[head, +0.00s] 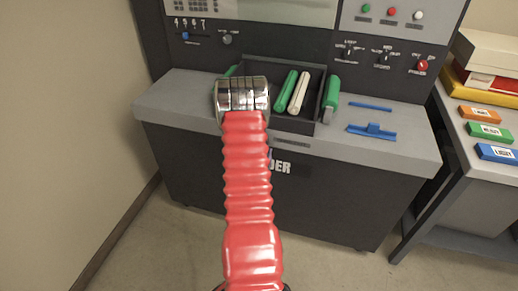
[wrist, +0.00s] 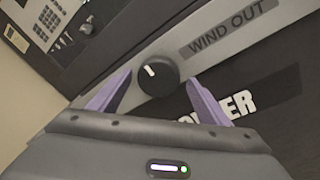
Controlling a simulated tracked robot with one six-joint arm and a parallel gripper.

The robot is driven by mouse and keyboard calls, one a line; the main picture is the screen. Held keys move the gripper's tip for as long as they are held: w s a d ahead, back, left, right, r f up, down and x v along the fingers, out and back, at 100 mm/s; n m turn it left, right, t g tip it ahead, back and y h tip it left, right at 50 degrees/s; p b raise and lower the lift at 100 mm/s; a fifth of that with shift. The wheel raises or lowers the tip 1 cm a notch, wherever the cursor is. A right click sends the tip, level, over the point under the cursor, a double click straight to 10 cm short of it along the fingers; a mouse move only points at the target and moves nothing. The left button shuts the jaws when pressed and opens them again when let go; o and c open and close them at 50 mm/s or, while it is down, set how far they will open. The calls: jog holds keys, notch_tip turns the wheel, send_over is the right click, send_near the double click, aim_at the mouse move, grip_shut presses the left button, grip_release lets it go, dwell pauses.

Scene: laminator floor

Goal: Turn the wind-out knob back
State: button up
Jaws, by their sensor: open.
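The wind-out knob (wrist: 158,76) is a round black knob with a white pointer line, on the pale front edge of the machine in the wrist view. Its line tilts toward the upper left of that picture. A "WIND OUT" label (wrist: 228,29) lies up and to its right. My gripper (wrist: 158,84) is open, with one purple finger on each side of the knob. Gaps show between fingers and knob, and I see no contact. In the head view my red arm hides the knob, and the fingers are not visible.
A dark tray (head: 289,121) in the worktop holds green and cream rollers. Blue parts (head: 372,131) lie on the worktop to the right. A control panel (head: 384,50) with switches and a red knob (head: 422,66) stands behind. A side table (head: 470,145) holds coloured labelled blocks.

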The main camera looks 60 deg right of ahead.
jog(key=shift+a, duration=0.1)
jog(key=v, duration=1.3)
jog(key=shift+a, duration=0.35)
jog(key=shift+s+f, duration=0.1)
